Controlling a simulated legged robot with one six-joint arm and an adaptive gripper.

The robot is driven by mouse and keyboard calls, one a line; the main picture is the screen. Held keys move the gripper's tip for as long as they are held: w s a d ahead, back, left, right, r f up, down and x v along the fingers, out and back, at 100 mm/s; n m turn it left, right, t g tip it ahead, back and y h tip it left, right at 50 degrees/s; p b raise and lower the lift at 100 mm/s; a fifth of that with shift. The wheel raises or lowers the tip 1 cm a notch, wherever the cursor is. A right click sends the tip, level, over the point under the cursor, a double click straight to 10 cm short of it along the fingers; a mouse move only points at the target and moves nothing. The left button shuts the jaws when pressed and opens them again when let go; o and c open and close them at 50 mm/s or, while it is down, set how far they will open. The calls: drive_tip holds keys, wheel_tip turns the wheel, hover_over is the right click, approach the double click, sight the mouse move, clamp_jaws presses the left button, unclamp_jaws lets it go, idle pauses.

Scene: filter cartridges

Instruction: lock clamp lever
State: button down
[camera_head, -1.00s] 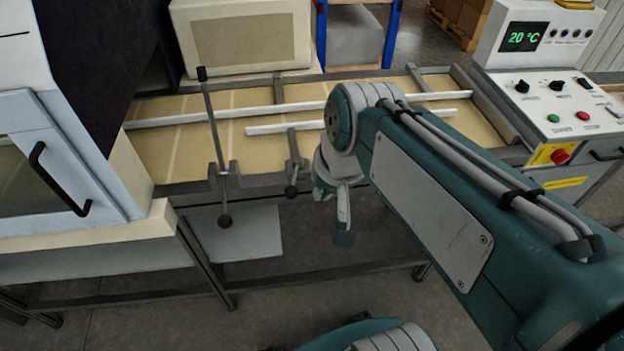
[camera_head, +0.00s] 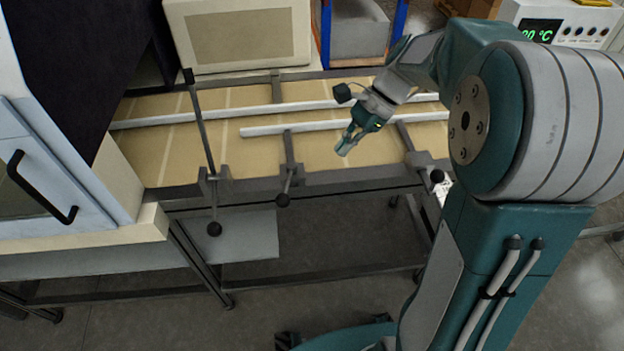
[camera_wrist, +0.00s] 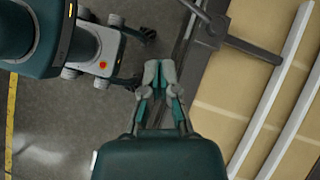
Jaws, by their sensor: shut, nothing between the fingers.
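Clamps with lever arms sit along the front rail of the conveyor table. The left clamp lever (camera_head: 203,130) stands tall and tilted, with a black tip at the top and a round black knob below the rail. The middle clamp lever (camera_head: 286,180) is short, its black knob hanging in front of the rail. A right clamp lever (camera_head: 437,176) shows its black knob beside my arm, which partly covers that area. My gripper (camera_head: 347,146) is shut and empty above the tabletop, right of the middle clamp. In the wrist view my gripper (camera_wrist: 160,72) is left of a grey clamp (camera_wrist: 206,30), apart from it.
The yellow-tan tabletop (camera_head: 240,160) carries pale guide rails (camera_head: 300,128). A white cabinet with a black handle (camera_head: 42,190) stands at the left. A beige box (camera_head: 240,35) is behind the table. A panel with a green temperature display (camera_head: 540,32) stands at the back right.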

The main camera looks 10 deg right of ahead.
sight(288, 183)
drive_tip(key=shift+w+d+f+m, duration=0.2)
drive_tip(key=shift+w+m, duration=0.1)
drive_tip(key=shift+w, duration=0.05)
drive_tip(key=shift+a+f, duration=0.1)
drive_tip(key=shift+a, duration=0.15)
drive_tip(key=a+r+x, duration=0.1)
drive_tip(key=a+x, duration=0.1)
drive_tip(key=x, duration=1)
drive_tip(key=shift+s+a, duration=0.2)
drive_tip(key=shift+s, duration=0.3)
